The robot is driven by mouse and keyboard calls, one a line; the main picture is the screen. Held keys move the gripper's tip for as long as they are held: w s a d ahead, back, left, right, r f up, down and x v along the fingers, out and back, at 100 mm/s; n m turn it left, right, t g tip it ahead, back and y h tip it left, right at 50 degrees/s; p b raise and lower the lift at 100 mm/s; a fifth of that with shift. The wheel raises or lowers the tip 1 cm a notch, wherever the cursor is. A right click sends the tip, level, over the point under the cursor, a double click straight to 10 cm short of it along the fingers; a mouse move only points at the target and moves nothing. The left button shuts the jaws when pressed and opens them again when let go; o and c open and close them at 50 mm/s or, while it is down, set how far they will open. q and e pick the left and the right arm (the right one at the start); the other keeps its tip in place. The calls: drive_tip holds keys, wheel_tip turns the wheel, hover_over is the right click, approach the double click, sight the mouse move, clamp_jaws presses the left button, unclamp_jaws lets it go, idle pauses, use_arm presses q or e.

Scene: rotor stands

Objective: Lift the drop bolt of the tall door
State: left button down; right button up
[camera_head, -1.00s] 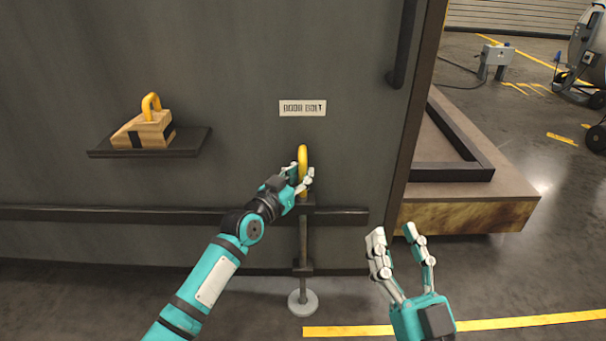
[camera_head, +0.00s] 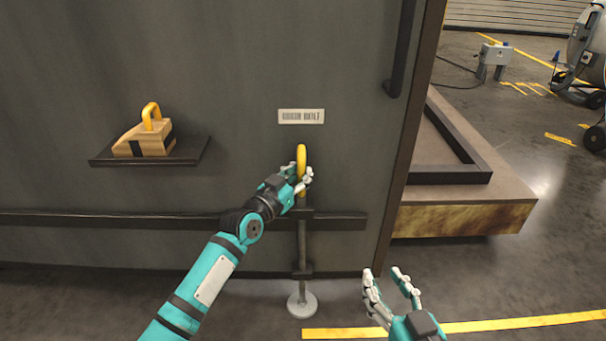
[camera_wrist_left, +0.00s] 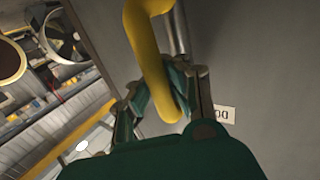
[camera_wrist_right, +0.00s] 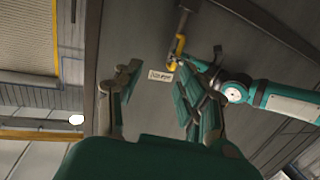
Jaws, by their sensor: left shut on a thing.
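The tall grey door (camera_head: 240,60) fills the left and middle of the head view. Its drop bolt (camera_head: 302,240) is a dark upright rod with a yellow loop handle (camera_head: 301,155) at the top. The rod's lower end meets a round pale floor socket (camera_head: 302,304). My left gripper (camera_head: 301,178) is shut on the yellow handle, which also shows between its fingers in the left wrist view (camera_wrist_left: 152,60). My right gripper (camera_head: 388,278) is open and empty, low and to the right of the bolt. The right wrist view shows the handle (camera_wrist_right: 177,52) beyond its open fingers (camera_wrist_right: 155,85).
A label plate (camera_head: 301,116) is above the handle. A small shelf (camera_head: 190,152) on the door holds a wooden block with a yellow handle (camera_head: 146,138). A low platform with a dark frame (camera_head: 465,217) stands right of the door. A yellow line (camera_head: 530,321) crosses the floor.

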sight(299, 160)
use_arm(q)
wheel_tip(299, 160, up, 3)
drive_tip(key=shift+s+a+f+p, duration=0.1)
drive_tip(key=shift+s+a+p, duration=0.05)
drive_tip(key=shift+p, duration=0.6)
drive_tip(key=shift+r+p, duration=0.65)
drive_tip(key=shift+r, duration=0.2)
drive_tip(key=shift+a, duration=0.1)
use_arm(e)
drive_tip(key=s+d+f+g+h, duration=0.2)
drive_tip(key=s+d+f+g, duration=0.2)
drive_tip(key=s+f+g, duration=0.4)
wheel_tip(299, 160, down, 3)
drive_tip(key=shift+s+h, duration=0.3)
drive_tip(key=shift+s, duration=0.1)
use_arm(q)
drive_tip(key=c, duration=2)
unclamp_jaws()
drive_tip(key=o, duration=0.7)
drive_tip(key=shift+a, duration=0.15)
drive_tip(key=shift+o, duration=0.5)
use_arm(e)
drive_tip(key=shift+a, duration=0.15)
use_arm(q)
drive_tip(key=shift+f, duration=0.1)
